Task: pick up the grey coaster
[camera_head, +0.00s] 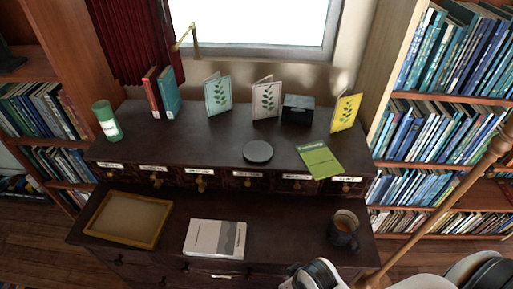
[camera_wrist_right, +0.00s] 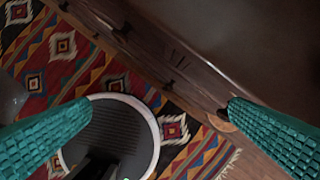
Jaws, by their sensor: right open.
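The grey coaster (camera_head: 257,151) is a dark round disc lying flat on the upper level of the dark wooden desk (camera_head: 215,150), near its front edge. It is not in the right wrist view. My right gripper (camera_wrist_right: 160,108) shows in the right wrist view as two teal ribbed fingers, wide apart with nothing between them. It hangs over the floor by the desk's side, away from the coaster. In the head view, white and dark parts of my arm show at the lower right, but no fingers. My left gripper is in neither view.
A green booklet (camera_head: 319,160) lies right of the coaster, and a black box (camera_head: 297,109) and cards stand behind. The lower level holds a wooden tray (camera_head: 98,235), a grey-white book (camera_head: 216,239) and a dark mug (camera_head: 343,237). A patterned rug (camera_wrist_right: 65,50) covers the floor.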

